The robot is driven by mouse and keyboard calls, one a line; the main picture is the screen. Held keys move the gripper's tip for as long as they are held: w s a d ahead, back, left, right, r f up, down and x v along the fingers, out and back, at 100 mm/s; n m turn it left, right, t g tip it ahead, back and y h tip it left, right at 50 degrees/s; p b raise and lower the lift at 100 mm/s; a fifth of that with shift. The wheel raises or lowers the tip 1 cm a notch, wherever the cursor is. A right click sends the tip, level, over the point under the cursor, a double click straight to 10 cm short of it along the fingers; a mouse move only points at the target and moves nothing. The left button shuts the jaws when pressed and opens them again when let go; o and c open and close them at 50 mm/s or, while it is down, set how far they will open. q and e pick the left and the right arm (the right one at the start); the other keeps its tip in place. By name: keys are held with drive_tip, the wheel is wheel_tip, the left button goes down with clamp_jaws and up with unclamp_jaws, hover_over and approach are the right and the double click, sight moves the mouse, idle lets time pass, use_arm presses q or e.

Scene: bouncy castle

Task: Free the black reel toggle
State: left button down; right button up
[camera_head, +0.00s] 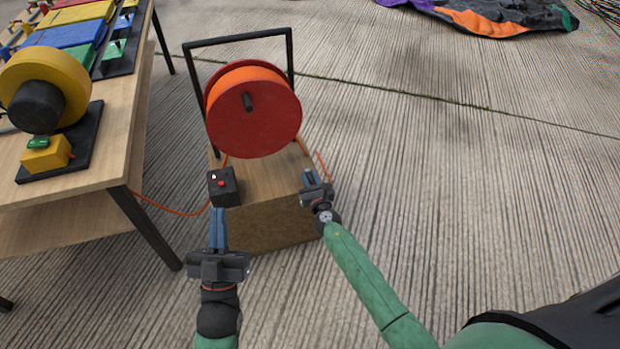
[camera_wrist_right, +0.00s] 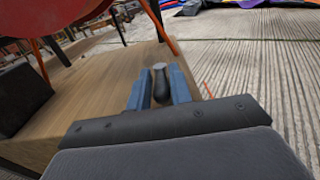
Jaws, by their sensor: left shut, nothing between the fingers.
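The black toggle (camera_wrist_right: 160,84) shows in the right wrist view as a small dark rounded piece with a paler top, between my right gripper's blue fingers. My right gripper (camera_head: 309,180) is at the right edge of the reel's wooden base (camera_head: 262,222), and its fingers appear closed on the toggle's sides. In the head view the gripper hides the toggle. My left gripper (camera_head: 218,225) is shut and empty, its fingertips just below a black box (camera_head: 223,187) with small red lights. The red reel (camera_head: 252,118) holds orange cord and stands in a black frame.
An orange cord (camera_head: 170,211) runs from the black box towards the wooden table (camera_head: 125,130) at left. The table carries a yellow wheel (camera_head: 75,85) and coloured panels. A dark folded sheet (camera_head: 490,15) lies far back. The concrete floor at right is clear.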

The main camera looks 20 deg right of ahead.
sight(312, 183)
drive_tip(key=shift+o, duration=1.1)
